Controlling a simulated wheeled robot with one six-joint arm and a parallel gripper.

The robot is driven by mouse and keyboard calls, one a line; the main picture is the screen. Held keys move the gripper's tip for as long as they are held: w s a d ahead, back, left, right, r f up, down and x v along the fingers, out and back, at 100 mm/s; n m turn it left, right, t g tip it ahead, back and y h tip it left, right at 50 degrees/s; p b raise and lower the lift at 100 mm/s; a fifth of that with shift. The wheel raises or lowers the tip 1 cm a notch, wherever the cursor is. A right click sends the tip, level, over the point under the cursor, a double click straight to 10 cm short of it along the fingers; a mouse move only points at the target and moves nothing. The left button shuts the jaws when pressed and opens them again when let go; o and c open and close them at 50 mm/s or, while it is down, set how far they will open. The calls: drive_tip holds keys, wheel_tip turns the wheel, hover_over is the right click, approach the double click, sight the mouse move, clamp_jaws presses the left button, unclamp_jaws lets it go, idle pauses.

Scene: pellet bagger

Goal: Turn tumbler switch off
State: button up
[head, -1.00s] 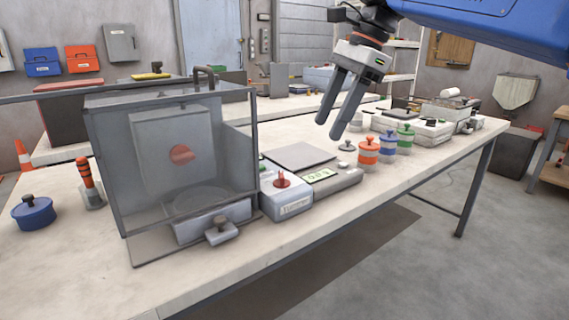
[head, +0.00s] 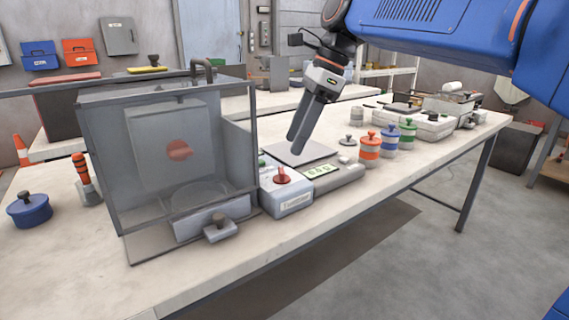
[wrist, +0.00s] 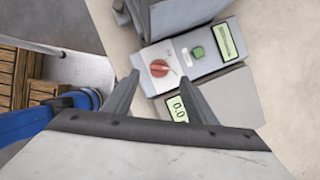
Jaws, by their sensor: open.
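The tumbler switch is a red knob (head: 283,176) on top of a grey control box (head: 288,200) with a "Tumbler" label, right of the clear-walled tumbler enclosure (head: 170,155). The knob also shows in the wrist view (wrist: 159,68), with a pointer tip toward the lower right. My gripper (head: 295,145) is above and behind the box in the head view, over the scale, touching nothing that I can see. It is open and empty. In the wrist view its fingers (wrist: 161,88) stand apart, with the red knob just beyond and between their tips.
A scale (head: 300,152) with a lit display stands beside the box. In the wrist view a green button (wrist: 198,52) sits beside the knob. Orange, blue and green weights (head: 389,140) stand to the right. The table front right is clear.

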sight(282, 169)
drive_tip(key=x, duration=0.7)
drive_tip(key=shift+a+f, duration=0.1)
drive_tip(key=shift+f, duration=0.2)
drive_tip(key=c, duration=1.1)
